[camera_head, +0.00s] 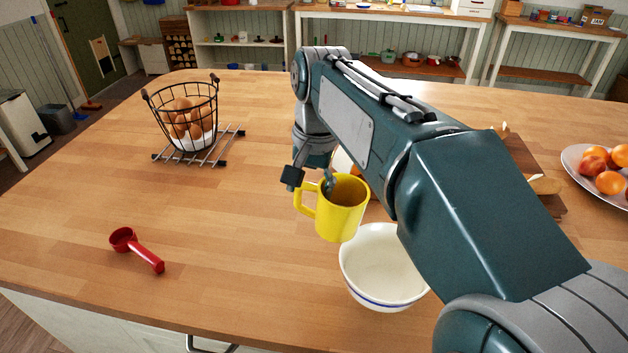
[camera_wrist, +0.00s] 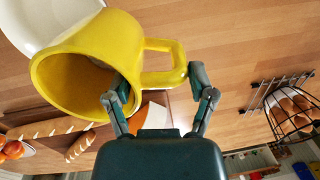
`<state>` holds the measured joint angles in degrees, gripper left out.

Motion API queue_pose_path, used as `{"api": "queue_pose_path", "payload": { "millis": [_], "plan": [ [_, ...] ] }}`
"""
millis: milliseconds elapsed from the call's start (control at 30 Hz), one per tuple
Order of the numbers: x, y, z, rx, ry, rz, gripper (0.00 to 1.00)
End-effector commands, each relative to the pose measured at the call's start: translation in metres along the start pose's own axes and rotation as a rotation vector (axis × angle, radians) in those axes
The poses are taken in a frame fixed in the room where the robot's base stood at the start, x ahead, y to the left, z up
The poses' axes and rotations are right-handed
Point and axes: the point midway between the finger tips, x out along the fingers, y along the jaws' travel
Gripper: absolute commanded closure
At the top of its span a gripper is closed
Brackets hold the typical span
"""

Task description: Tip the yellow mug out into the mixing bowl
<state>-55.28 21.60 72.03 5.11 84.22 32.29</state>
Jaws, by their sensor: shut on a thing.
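The yellow mug (camera_head: 341,215) is held above the wooden island, mouth up and slightly tilted, just beyond and to the left of the mixing bowl. The white mixing bowl (camera_head: 384,268) with a blue band stands on the island; its open inside looks empty where it shows. My gripper (camera_wrist: 160,88) is shut on the mug at its handle side, one finger inside the rim and the other outside past the handle. The mug's mouth also shows in the wrist view (camera_wrist: 95,45), with part of the bowl behind it. The mug's contents cannot be made out.
A wire egg basket (camera_head: 187,115) stands on a metal rack (camera_head: 222,146) at the back left. A red scoop (camera_head: 138,250) lies at the front left. A fruit plate (camera_head: 590,178) is at the right. Bread (camera_wrist: 45,127) lies behind the mug. The left middle is clear.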

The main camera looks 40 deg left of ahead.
Motion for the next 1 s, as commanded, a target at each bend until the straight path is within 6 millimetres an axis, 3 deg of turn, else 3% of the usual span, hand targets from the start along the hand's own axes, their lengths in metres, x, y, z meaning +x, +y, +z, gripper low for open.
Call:
{"api": "queue_pose_path", "payload": {
  "millis": [233, 800, 1000],
  "plan": [
    [0.002, 0.001, 0.001, 0.001, 0.0, -0.007, 0.89],
    [0.028, 0.004, 0.001, 0.0, 0.0, -0.152, 0.89],
    [0.016, 0.007, 0.001, 0.0, 0.001, -0.287, 0.89]
  ]
}}
